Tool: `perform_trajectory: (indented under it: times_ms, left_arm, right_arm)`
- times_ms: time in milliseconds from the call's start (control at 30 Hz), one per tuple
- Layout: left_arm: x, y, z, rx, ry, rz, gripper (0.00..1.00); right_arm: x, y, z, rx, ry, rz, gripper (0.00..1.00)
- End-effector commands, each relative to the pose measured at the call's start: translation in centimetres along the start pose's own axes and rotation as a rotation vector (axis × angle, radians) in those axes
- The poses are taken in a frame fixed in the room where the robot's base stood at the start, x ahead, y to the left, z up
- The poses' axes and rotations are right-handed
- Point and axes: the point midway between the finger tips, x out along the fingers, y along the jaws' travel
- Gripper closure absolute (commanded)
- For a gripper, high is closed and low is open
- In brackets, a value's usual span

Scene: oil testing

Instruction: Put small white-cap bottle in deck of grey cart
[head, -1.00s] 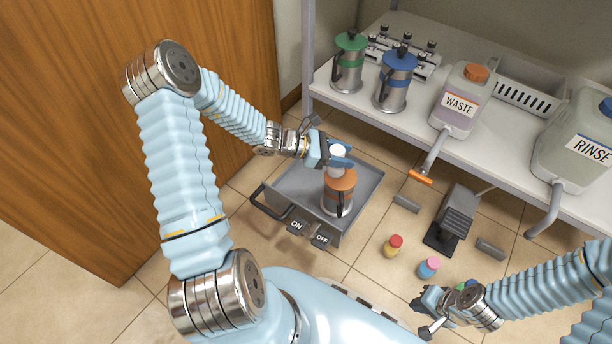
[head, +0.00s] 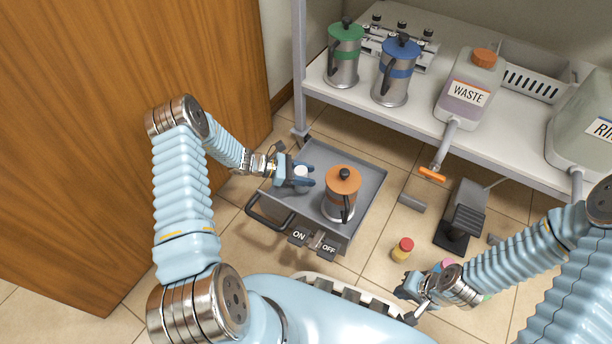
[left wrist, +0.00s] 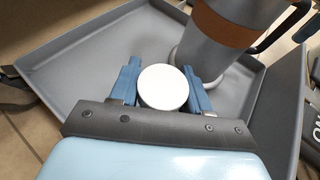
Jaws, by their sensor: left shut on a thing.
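The small white-cap bottle (head: 301,173) is between the blue fingers of my left gripper (head: 303,176), which is shut on it. In the left wrist view its round white cap (left wrist: 163,87) fills the space between the fingers, over the grey deck. The grey cart (head: 364,214) has a shallow rimmed deck; I cannot tell whether the bottle's base touches it. An orange-banded steel pot (head: 341,194) stands on the deck just right of the bottle. My right gripper (head: 409,300) is low over the floor at the lower right; its finger opening is unclear.
A red-capped yellow bottle (head: 402,250) stands on the floor, right of the cart. A pink-capped bottle (head: 446,265) is partly hidden by my right arm. A foot pedal (head: 461,217) lies nearby. The shelf (head: 437,136) behind holds green and blue pots and a WASTE jug (head: 468,95).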

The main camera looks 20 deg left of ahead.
Motion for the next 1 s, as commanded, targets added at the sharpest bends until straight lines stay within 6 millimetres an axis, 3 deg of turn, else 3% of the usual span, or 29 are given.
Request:
perform_trajectory:
  times_ms: [367,400,533,867,1000]
  left_arm:
    - [0.2,0.1,-0.4,0.001,-0.001,0.001,0.97]
    - [0.1,0.0,-0.3,0.0,0.0,0.001,0.47]
    - [0.1,0.0,-0.3,0.0,0.0,0.001,0.28]
    - [-0.1,0.0,0.2,0.001,0.0,0.001,0.28]
    - [-2.1,0.1,0.3,0.0,0.003,0.005,0.28]
  right_arm:
    - [0.5,0.2,0.0,0.0,0.001,0.0,1.0]
    - [0.3,0.1,0.0,0.0,0.001,0.0,1.0]
    - [0.3,0.1,0.0,0.0,0.002,0.0,1.0]
    - [-0.1,-0.1,0.0,0.0,0.001,0.0,1.0]
    - [-0.6,-0.2,0.0,0.0,0.0,0.0,1.0]
